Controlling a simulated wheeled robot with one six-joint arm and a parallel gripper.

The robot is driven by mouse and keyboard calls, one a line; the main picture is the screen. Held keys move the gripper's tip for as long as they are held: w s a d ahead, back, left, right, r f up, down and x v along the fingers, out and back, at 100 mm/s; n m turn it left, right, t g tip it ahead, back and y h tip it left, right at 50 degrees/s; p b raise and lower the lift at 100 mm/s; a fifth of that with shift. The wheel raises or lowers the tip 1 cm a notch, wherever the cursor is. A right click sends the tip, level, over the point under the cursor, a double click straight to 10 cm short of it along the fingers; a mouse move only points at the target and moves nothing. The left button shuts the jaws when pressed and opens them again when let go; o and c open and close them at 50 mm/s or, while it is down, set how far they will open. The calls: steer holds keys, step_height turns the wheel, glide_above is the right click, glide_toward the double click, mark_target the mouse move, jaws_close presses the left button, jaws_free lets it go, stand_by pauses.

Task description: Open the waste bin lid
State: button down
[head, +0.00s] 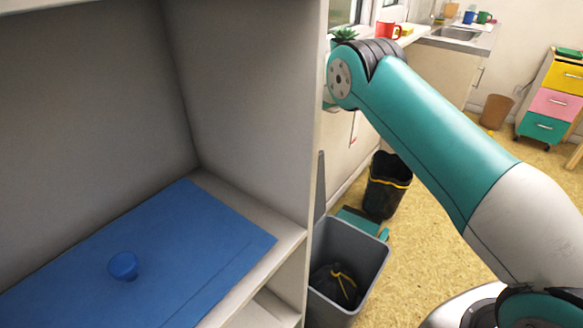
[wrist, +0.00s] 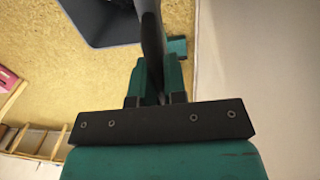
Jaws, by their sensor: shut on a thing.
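The grey waste bin (head: 376,262) stands on the floor beside the shelf unit, its top open and a dark bag inside. Its lid (head: 320,187) stands upright at the bin's back left, partly hidden by the shelf's side panel. In the wrist view the lid (wrist: 151,35) shows nearly edge-on as a dark grey strip, with the dark bin (wrist: 100,22) beyond. My gripper (wrist: 155,62) is shut on the lid, one teal finger on each side. In the head view my gripper is hidden behind the shelf panel; only the arm above shows.
A blue mat (head: 205,240) with a blue cup (head: 123,266) lies on the shelf at left. A black bin (head: 387,183) stands behind the waste bin, with a teal object (head: 360,222) between them.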

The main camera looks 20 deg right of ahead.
steer(key=c, duration=1.2)
jaws_free()
steer(key=shift+s, duration=0.1)
steer(key=r, duration=0.7)
steer(key=shift+w+a+r, duration=0.15)
steer(key=shift+w+r, duration=0.1)
